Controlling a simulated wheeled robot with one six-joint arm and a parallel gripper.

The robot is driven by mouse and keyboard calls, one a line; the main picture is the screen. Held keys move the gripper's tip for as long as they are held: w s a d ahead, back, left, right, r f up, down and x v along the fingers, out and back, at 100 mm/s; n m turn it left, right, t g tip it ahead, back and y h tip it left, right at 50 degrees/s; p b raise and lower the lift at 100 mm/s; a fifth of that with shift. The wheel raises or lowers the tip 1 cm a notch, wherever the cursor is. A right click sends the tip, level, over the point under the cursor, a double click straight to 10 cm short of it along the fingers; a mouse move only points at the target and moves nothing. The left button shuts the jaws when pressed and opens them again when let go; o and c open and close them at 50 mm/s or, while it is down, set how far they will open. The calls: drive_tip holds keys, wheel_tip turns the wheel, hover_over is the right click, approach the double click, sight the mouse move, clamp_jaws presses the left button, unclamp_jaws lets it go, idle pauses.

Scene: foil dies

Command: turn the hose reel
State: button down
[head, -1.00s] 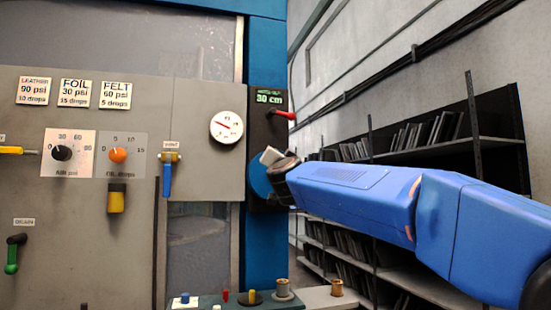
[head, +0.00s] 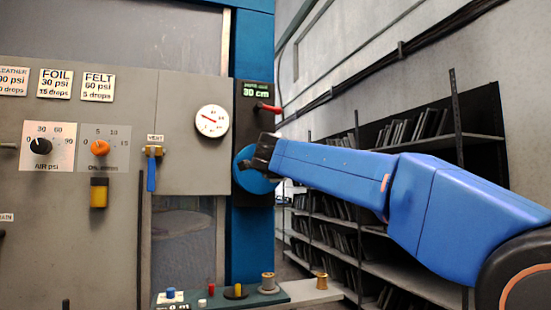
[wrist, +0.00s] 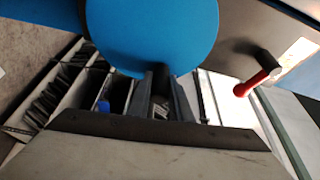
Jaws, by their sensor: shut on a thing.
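The hose reel (head: 247,181) is a blue disc on a black panel on the blue post. A green display (head: 256,89) above it reads 30 cm. My gripper (head: 262,154) is at the upper right of the disc, against its face, and hides part of it. In the wrist view the blue disc (wrist: 150,35) fills the upper middle. My gripper (wrist: 160,95) shows below it, shut on a dark part at the disc's lower edge. That part is mostly hidden.
A red-handled lever (head: 268,107) sits between the display and reel. A white gauge (head: 212,121), vent valve (head: 152,165) and knobs are on the grey panel to the left. A ledge (head: 290,291) with small spools lies below. Shelves (head: 400,140) stand behind my arm.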

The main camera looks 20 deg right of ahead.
drive_tip(key=shift+d+f+m+g, duration=0.25)
drive_tip(key=shift+f+m+g, duration=0.35)
drive_tip(key=shift+m, duration=0.6)
drive_tip(key=shift+f, duration=0.1)
drive_tip(key=c, duration=1.6)
unclamp_jaws()
drive_tip(key=v, duration=1.7)
drive_tip(key=shift+s+d, duration=0.1)
drive_tip(key=shift+s, duration=0.15)
